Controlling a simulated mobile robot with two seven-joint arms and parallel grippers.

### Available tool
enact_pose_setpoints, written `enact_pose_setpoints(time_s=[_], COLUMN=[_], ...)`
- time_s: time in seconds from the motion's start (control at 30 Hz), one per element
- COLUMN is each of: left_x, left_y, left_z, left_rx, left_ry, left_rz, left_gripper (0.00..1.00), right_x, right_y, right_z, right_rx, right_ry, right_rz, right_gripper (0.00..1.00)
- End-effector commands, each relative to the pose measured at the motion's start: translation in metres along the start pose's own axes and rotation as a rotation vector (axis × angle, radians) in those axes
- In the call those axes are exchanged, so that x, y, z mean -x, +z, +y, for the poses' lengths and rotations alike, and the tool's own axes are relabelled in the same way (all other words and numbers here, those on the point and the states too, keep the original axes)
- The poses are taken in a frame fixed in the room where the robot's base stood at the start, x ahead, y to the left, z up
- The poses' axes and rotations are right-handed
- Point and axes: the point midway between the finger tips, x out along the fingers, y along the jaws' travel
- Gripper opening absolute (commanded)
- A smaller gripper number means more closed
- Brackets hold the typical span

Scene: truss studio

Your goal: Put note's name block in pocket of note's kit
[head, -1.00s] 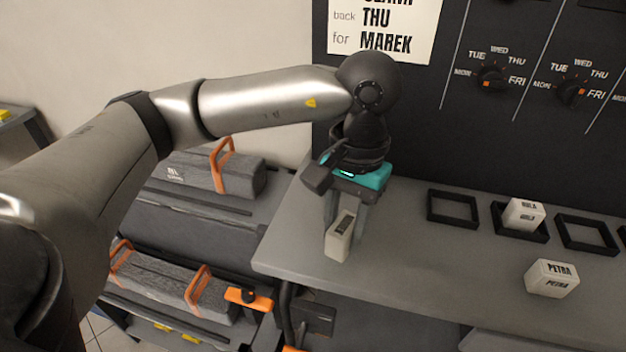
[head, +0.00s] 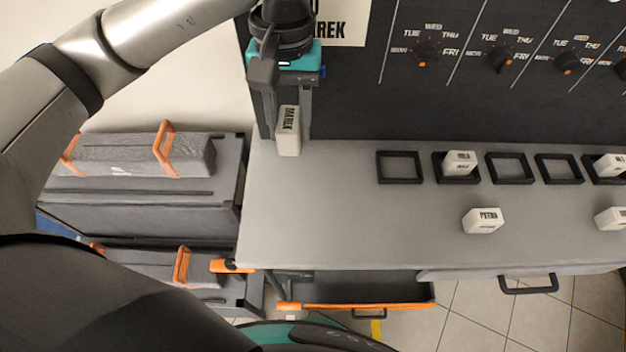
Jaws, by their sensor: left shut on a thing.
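My left gripper (head: 288,135) is shut on a white name block (head: 289,131) at the left end of the grey bench. Its lettering runs sideways and looks like MAREK. I cannot tell whether the block's lower end touches the bench. The note (head: 341,24) on the dark board is partly cut off and partly behind my arm; the end of MAREK shows. Two grey kit bags with orange handles lie left of the bench, one upper (head: 115,160) and one lower (head: 140,266). No pocket is clearly visible, and no name is readable on them. My right gripper is out of view.
Black square frames (head: 398,167) line the bench's back; some hold name blocks (head: 460,162). A PETRA block (head: 484,220) and another block (head: 611,218) lie loose in front. An orange-edged drawer (head: 355,306) is open below. Day dials (head: 427,53) are on the board.

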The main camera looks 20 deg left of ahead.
Motion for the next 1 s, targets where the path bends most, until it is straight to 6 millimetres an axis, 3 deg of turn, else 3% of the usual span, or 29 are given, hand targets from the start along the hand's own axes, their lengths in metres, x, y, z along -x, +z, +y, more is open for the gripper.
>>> enact_pose_setpoints(time_s=[0.03, 0.2, 0.43, 0.57, 0.9, 1.0], left_x=[0.012, 0.025, 0.02, -0.004, -0.093, -0.112], left_y=[0.003, 0.005, 0.005, 0.004, -0.006, -0.009], left_z=[0.001, 0.003, 0.004, 0.003, 0.003, 0.004], left_rx=[0.01, 0.043, 0.059, 0.06, 0.061, 0.06], left_ry=[0.002, 0.006, 0.009, 0.006, 0.006, 0.006], left_rz=[-0.003, -0.005, -0.009, -0.013, -0.012, -0.009], left_gripper=[0.0, 0.0, 0.0, 0.0, 0.0, 0.0], right_x=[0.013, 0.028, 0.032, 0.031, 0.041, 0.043], right_y=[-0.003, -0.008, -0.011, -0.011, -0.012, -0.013], right_z=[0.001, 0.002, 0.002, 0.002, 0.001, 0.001], right_rx=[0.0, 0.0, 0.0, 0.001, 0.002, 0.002], right_ry=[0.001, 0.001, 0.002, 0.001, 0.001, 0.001], right_rz=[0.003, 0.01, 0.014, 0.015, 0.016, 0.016], right_gripper=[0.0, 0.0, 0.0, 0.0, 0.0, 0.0])
